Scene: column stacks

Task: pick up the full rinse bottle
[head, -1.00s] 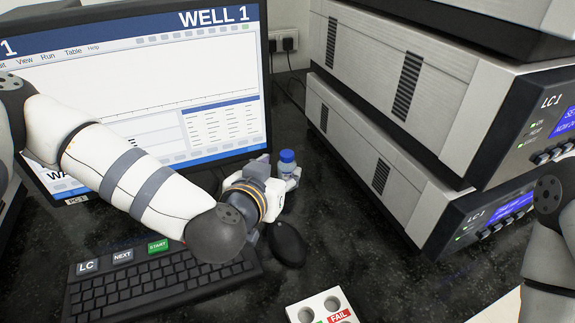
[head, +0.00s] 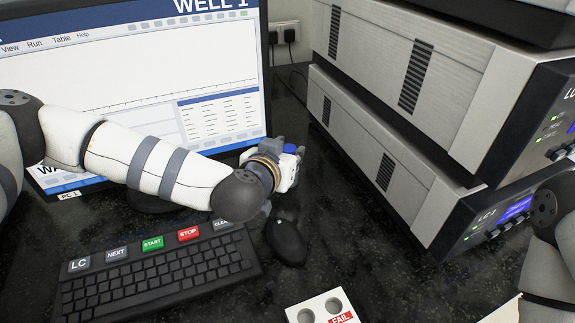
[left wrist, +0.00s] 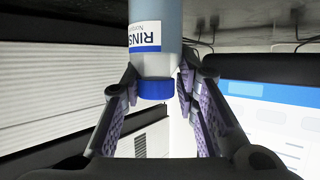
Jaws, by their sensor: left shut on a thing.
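The rinse bottle (left wrist: 155,22) is pale blue with a white label reading "RINS" and a blue cap. In the left wrist view it appears upside down, its cap (left wrist: 154,89) between the two fingers. My left gripper (left wrist: 158,78) is shut on the bottle near its neck and shoulder. In the head view, only the blue cap (head: 289,148) shows clearly; my left gripper (head: 297,158) and wrist hide most of the body. I cannot tell whether its base touches the bench. My right gripper is outside the views.
A monitor (head: 130,85) stands behind my left arm. A keyboard (head: 160,272) and black mouse (head: 286,242) lie in front. Stacked grey instruments (head: 400,150) rise close on the right. Dark bench around the mouse is clear.

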